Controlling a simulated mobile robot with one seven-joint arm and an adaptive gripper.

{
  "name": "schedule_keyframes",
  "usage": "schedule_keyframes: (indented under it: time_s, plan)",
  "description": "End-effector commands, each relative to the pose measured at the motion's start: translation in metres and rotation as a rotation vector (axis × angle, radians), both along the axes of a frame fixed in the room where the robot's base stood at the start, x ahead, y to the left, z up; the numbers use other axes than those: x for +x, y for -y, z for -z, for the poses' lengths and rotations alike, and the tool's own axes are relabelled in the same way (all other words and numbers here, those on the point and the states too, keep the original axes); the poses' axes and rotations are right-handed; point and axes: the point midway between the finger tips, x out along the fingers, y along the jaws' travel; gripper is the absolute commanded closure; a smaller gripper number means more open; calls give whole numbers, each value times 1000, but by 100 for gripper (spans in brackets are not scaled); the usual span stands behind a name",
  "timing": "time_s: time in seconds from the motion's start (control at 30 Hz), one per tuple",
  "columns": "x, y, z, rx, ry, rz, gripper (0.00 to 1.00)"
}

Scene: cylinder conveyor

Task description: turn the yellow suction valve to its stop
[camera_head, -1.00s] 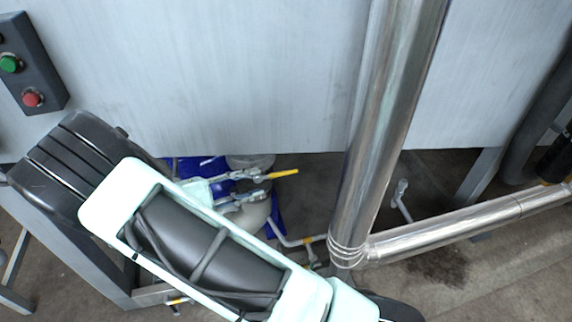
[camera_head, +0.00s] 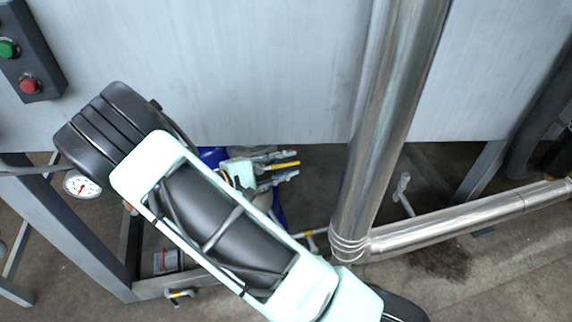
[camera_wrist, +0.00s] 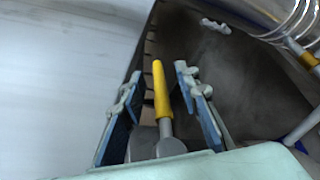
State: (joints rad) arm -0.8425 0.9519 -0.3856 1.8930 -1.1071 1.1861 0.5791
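The yellow valve handle (camera_wrist: 160,92) stands between the two fingers of my gripper (camera_wrist: 157,88) in the wrist view. It points away from the palm and has a grey metal stem at its base. The fingers are open, one on each side, with a visible gap to the handle. In the head view the yellow handle (camera_head: 286,164) also shows between the fingers of my gripper (camera_head: 283,166), below the grey panel. My arm hides the lower part of the valve there.
A grey panel (camera_head: 250,75) hangs just above my gripper. A thick steel pipe (camera_head: 385,120) stands to the right, joining a horizontal pipe (camera_head: 470,226). A pressure gauge (camera_head: 81,184) and a button box (camera_head: 28,55) are at left. A small yellow-handled valve (camera_head: 180,293) sits low.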

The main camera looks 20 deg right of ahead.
Motion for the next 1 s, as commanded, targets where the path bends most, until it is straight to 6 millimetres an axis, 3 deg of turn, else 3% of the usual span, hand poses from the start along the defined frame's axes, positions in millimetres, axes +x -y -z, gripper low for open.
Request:
schedule_keyframes:
  time_s: [0.1,0.37,0.77,1.0]
  plan:
    - [0,0,0,0,0,0,72]
    - [0,0,0,0,0,0,100]
    - [0,0,0,2,0,0,100]
    - [11,0,3,51,1,0,100]
